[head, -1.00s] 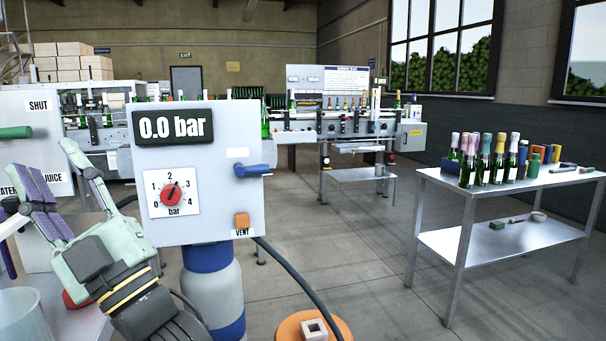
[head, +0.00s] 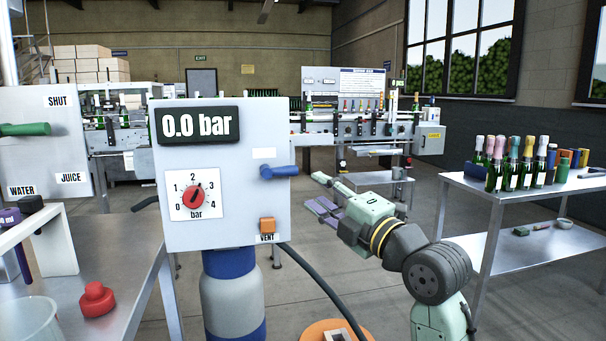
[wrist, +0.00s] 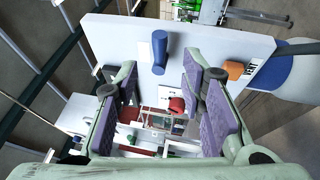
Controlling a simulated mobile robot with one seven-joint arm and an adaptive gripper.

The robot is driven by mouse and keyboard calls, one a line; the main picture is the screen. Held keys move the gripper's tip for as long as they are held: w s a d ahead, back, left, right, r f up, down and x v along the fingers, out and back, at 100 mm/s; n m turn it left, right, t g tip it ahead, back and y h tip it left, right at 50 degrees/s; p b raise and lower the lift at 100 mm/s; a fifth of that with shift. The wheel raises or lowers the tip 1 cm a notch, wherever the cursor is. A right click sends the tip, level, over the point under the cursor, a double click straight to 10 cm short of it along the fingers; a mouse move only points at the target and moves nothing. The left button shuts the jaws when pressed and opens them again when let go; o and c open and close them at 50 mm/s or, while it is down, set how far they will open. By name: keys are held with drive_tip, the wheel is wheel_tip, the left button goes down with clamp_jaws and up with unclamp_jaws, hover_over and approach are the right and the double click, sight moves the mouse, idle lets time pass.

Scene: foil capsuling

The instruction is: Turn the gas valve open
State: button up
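A blue lever handle (head: 279,172), apparently the gas valve, sticks out from the right side of a light grey panel (head: 225,225), roughly level. In the wrist view the blue handle (wrist: 160,55) is ahead of the fingers, with a gap to them. The panel's display (head: 198,125) reads 0.0 bar. Below it is a dial with a red knob (head: 193,197), its pointer between 2 and 3. My gripper (head: 318,193) is to the right of the panel, open and empty, its fingers pointing left towards the handle without touching it.
An orange vent button (head: 267,225) is below the handle. A black hose (head: 325,285) curves down from the panel, and a gas cylinder (head: 232,300) stands beneath. A steel table (head: 480,182) with several bottles is at right. A red knobbed object (head: 97,299) is on the left bench.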

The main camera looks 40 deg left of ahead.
sight(292, 173)
drive_tip(key=p+x, duration=0.2)
drive_tip(key=x, duration=0.7)
drive_tip(key=shift+s, duration=0.1)
drive_tip(key=shift+c, duration=0.2)
clamp_jaws()
